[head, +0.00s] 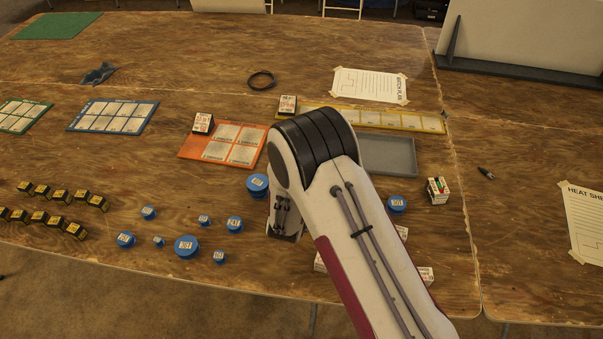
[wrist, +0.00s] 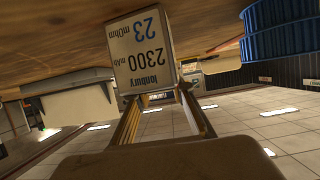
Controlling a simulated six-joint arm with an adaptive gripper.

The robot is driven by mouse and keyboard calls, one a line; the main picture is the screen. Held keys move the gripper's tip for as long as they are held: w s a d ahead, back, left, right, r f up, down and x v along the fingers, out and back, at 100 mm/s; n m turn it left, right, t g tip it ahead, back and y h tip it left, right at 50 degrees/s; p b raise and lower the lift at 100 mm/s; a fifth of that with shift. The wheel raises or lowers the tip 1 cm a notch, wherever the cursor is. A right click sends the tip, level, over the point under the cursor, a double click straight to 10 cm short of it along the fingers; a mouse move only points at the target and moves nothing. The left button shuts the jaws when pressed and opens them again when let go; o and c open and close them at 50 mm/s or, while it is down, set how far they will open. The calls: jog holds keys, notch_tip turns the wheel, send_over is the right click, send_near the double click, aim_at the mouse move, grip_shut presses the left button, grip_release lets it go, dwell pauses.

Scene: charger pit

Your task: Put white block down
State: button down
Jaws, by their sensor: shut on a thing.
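In the wrist view my gripper (wrist: 158,94) is shut on a white block (wrist: 142,48). Its printed face reads 2300 mAh and 23 mOhm. The block is close to the brown table surface (wrist: 60,35), which fills the top of that view; I cannot tell whether they touch. In the head view my arm hides the fingers and the held block. Other white blocks stand on the orange mat (head: 203,123), at the yellow mat (head: 288,104) and at the right (head: 438,190). More white blocks (head: 426,275) are partly hidden by my arm.
Several blue round cans stand left of my arm, one large (head: 186,246) and one right beside it (head: 258,185). Another blue can (head: 397,204) is on the right. A grey tray (head: 400,152) lies behind my arm. Yellow-black blocks (head: 75,230) line the left. Bare table lies around the black ring (head: 261,80).

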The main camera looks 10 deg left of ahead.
jog(key=shift+r, duration=4.3)
jog(key=w+d, duration=1.8)
jog(key=d, duration=0.5)
jog(key=shift+w+d+r, duration=0.15)
jog(key=shift+w+r, duration=0.15)
jog(key=shift+f, duration=0.1)
jog(key=shift+f, duration=3)
